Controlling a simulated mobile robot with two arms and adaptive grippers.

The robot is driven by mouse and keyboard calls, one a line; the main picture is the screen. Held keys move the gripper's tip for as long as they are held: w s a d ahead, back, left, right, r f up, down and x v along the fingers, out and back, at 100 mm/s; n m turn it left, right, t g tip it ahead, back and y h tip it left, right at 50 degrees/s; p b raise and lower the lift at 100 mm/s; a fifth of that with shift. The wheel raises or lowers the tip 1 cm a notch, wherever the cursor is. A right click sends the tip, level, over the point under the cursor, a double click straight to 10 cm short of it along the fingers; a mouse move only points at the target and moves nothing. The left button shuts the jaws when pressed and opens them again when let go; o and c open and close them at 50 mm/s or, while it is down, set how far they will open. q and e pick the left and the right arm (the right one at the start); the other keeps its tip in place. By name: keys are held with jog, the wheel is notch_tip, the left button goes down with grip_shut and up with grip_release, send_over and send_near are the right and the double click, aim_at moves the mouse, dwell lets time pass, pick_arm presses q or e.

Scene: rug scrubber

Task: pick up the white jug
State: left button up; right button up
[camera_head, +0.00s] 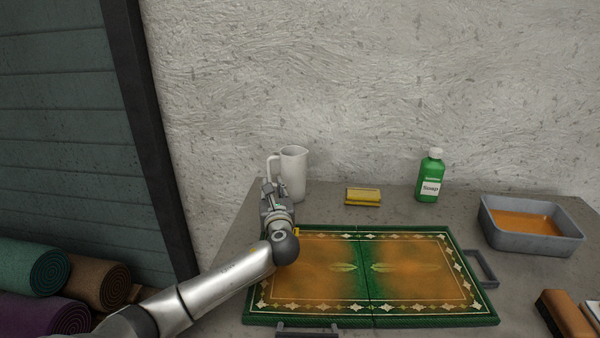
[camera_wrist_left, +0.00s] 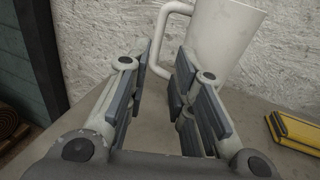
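The white jug (camera_head: 293,172) stands upright at the back left of the table, close to the wall, with its handle towards the left. It also shows in the left wrist view (camera_wrist_left: 222,42), cut off at the top. My left gripper (camera_head: 270,190) is just in front of the jug's handle side. In the left wrist view my left gripper (camera_wrist_left: 160,75) has its fingers apart, with the lower part of the handle (camera_wrist_left: 158,45) showing in the gap between and beyond them. I cannot tell whether a finger touches the jug. My right gripper is not in view.
A yellow block (camera_head: 363,196) lies right of the jug. A green soap bottle (camera_head: 430,176) and a grey basin of orange liquid (camera_head: 540,241) stand further right. A green-bordered rug (camera_head: 370,318) covers the front middle. A brown brush (camera_head: 565,315) lies front right.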

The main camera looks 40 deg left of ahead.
aim_at(269, 171)
pick_arm(q)
jog(key=x, duration=0.4)
jog(key=shift+a+r, duration=0.2)
jog(key=shift+a, duration=0.2)
jog(key=shift+x, duration=2.75)
jog(key=shift+w+f, duration=0.15)
jog(key=shift+d, duration=0.1)
jog(key=shift+c, duration=0.4)
grip_shut()
